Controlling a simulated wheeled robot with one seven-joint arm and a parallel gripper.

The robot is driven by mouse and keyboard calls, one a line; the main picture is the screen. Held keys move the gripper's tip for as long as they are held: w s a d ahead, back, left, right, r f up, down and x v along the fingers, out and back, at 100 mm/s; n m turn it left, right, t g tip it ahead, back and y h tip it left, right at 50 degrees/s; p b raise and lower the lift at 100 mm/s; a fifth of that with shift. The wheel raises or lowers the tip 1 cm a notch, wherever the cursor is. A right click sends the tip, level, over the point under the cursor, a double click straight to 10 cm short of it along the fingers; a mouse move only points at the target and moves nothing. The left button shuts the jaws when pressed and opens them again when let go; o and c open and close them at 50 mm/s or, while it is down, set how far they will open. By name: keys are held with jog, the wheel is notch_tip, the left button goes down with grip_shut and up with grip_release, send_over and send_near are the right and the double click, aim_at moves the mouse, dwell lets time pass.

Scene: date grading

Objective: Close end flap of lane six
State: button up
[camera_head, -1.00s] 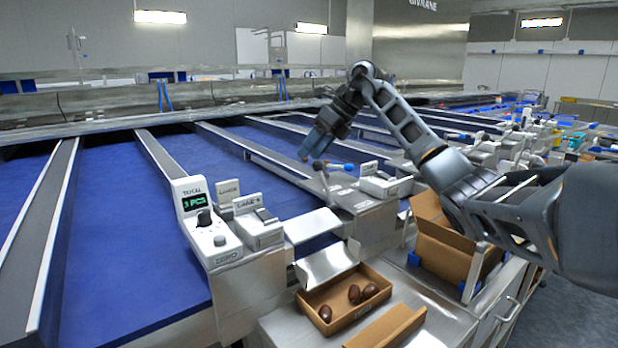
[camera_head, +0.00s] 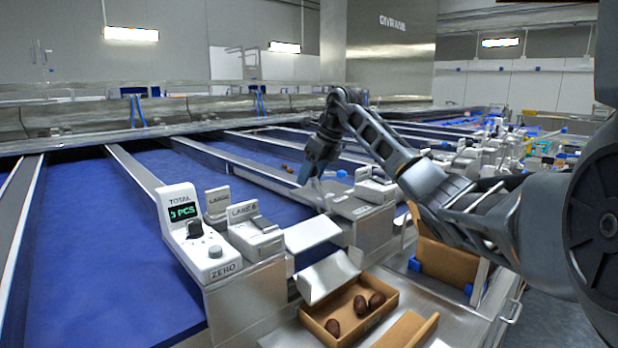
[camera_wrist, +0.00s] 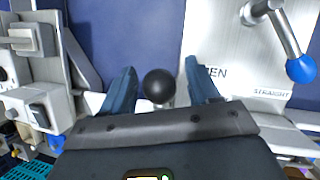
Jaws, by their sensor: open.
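In the wrist view a black ball knob (camera_wrist: 159,86) sits between the two blue fingers of my gripper (camera_wrist: 162,66). The fingers are open, with a gap to the knob on each side. A steel plate (camera_wrist: 225,60) beside it carries partly hidden lettering ending in "EN". In the head view my gripper (camera_head: 308,178) is low over the steel housing (camera_head: 352,208) right of the lane six label box (camera_head: 243,212); the knob is hard to make out there. A pale flap-like plate (camera_head: 312,233) lies at that lane's near end, above a steel chute (camera_head: 328,276).
A blue-tipped lever (camera_wrist: 300,68) stands right of my gripper, near "STRAIGHT" lettering. A counter reading 3 PCS (camera_head: 183,211) stands left. An open carton (camera_head: 345,333) holds three dates below the chute. Small brown pieces (camera_head: 287,168) lie on the blue belt.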

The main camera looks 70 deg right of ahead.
jog(key=shift+w+f, duration=0.25)
jog(key=shift+f, duration=0.4)
grip_shut()
